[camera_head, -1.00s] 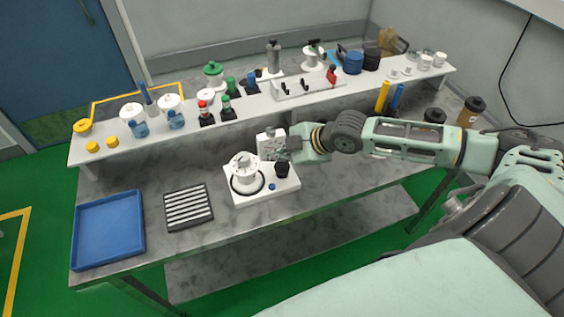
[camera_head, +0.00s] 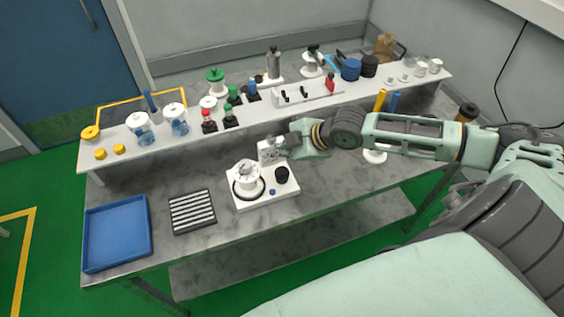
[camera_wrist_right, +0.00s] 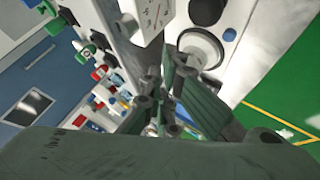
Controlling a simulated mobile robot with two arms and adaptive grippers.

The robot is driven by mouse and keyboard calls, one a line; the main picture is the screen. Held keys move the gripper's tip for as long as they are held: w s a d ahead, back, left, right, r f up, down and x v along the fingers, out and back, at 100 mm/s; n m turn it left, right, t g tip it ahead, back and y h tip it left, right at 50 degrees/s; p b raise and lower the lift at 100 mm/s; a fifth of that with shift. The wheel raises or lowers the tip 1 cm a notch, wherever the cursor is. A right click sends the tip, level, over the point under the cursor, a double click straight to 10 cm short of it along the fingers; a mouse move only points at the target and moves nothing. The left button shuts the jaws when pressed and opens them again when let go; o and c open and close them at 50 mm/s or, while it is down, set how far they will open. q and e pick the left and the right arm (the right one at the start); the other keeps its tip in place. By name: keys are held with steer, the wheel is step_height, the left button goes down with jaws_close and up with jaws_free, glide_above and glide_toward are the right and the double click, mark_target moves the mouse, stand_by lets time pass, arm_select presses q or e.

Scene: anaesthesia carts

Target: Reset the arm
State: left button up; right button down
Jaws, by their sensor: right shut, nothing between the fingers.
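My right arm reaches in from the right over the table. Its gripper (camera_head: 284,145) is shut and empty, above and just behind the white device (camera_head: 262,199) with a round white top and black knob. The gripper overlaps the device's upright gauge box (camera_head: 266,151) in the head view; I cannot tell from there whether they touch. In the right wrist view the closed fingers (camera_wrist_right: 170,72) point towards the gauge box (camera_wrist_right: 147,18) and the round white part (camera_wrist_right: 203,46). My left gripper is not in view.
A blue tray (camera_head: 117,266) and a striped rack (camera_head: 192,211) lie left of the device on the marble table. A raised white shelf (camera_head: 262,113) behind carries jars, bottles and a lever block (camera_head: 307,92). The table front between rack and device is clear.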

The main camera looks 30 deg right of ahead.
stand_by(0.4)
steer(key=s+a+f+m+g, duration=0.1)
steer(key=s+a+f+m, duration=0.15)
steer(key=s+a, duration=0.4)
steer(key=s+a+f+m+g, duration=0.1)
steer(key=s+a+f, duration=0.35)
steer(key=a, duration=0.35)
steer(key=s+d+m+g+h, duration=0.2)
steer(key=s+d+m+h, duration=0.2)
steer(key=s+m, duration=0.7)
steer(key=s+f+n+g+b, duration=0.1)
steer(key=s+f+b, duration=0.2)
steer(key=f, duration=1.4)
steer(key=s+f+n+g+b, duration=0.1)
steer(key=s+f+b, duration=0.2)
steer(key=f, duration=1.4)
steer(key=s+d+f+g+b, duration=0.1)
steer(key=s+d+f+b, duration=0.2)
steer(key=s+f, duration=1.2)
step_height(320, 180, down, 3)
steer(key=shift+s+d+f, duration=0.1)
steer(key=shift+s+d, duration=0.1)
steer(key=shift+s, duration=0.15)
